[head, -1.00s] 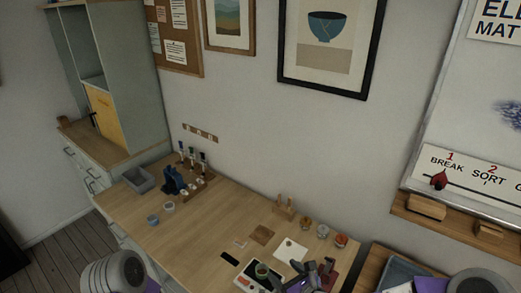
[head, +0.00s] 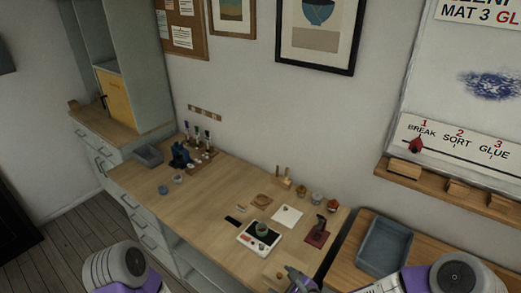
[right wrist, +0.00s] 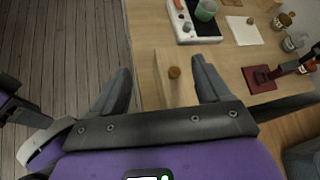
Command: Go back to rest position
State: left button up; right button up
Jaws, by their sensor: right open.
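My right gripper (head: 297,279) is at the bottom of the head view, by the front edge of the wooden worktable (head: 215,215). In the right wrist view my right gripper (right wrist: 161,70) has its fingers wide apart with nothing held. A small round brown knob (right wrist: 174,72) on a pale wooden piece shows between and beyond the fingers, apart from them. My left arm (head: 117,268) shows at the bottom left of the head view. In the right wrist view a dark and purple part, seemingly my left gripper (right wrist: 18,108), is cut off at the left edge; its jaws are unclear.
On the table stand a white device with a green cup (head: 263,230), a white sheet (head: 287,216), a dark red stand (head: 318,232), small jars (head: 316,198) and a grey bin (head: 147,155). A blue-grey tray (head: 384,247) lies on the right-hand table. Floor (right wrist: 60,50) is clear at left.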

jog(key=s+d+f+n+g+h, duration=0.3)
jog(key=s+f+n+g, duration=0.6)
jog(key=s+f+n, duration=1.1)
notch_tip(320, 180, down, 8)
jog(key=w+n+b, duration=0.1)
jog(key=w+b, duration=0.1)
jog(key=b, duration=0.8)
jog(key=shift+a+r+n, duration=0.15)
jog(key=shift+r+n, duration=0.1)
jog(key=shift+n, duration=0.15)
